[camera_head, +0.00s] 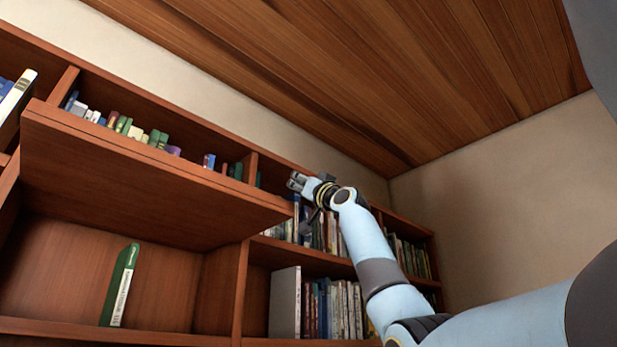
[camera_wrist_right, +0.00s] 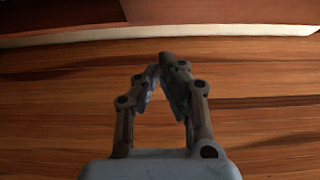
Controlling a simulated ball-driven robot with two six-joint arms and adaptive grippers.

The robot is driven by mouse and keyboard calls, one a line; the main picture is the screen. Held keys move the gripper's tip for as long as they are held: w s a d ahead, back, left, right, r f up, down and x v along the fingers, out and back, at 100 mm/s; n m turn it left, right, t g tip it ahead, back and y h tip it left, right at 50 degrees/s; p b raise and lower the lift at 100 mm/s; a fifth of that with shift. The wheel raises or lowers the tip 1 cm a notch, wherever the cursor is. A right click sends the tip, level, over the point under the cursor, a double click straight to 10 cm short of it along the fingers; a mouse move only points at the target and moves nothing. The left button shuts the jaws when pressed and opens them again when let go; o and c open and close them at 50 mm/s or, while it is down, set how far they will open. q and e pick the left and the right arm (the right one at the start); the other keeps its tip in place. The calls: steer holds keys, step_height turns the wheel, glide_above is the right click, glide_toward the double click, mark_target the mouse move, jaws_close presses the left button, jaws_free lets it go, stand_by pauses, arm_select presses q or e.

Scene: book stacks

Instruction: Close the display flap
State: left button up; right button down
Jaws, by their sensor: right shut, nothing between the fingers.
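The display flap (camera_head: 130,168) is a reddish-brown wooden panel in the head view. It is raised and juts out from the bookcase, with its underside showing above an open compartment. My right gripper (camera_head: 295,182) is shut and empty at the flap's right end, close to its right corner. I cannot tell whether they touch. In the right wrist view my right gripper (camera_wrist_right: 165,68) has its fingertips together, with only wood planks and a pale wall strip behind. My left gripper is not in view.
A green book (camera_head: 119,285) leans in the compartment below the flap. Small books (camera_head: 130,128) line the shelf above it. The wooden ceiling (camera_head: 370,60) is overhead.

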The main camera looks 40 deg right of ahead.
steer(key=f, duration=0.1)
steer(key=w+f+p, duration=0.1)
steer(key=f, duration=0.1)
steer(key=shift+f, duration=0.2)
steer(key=shift+s, duration=0.1)
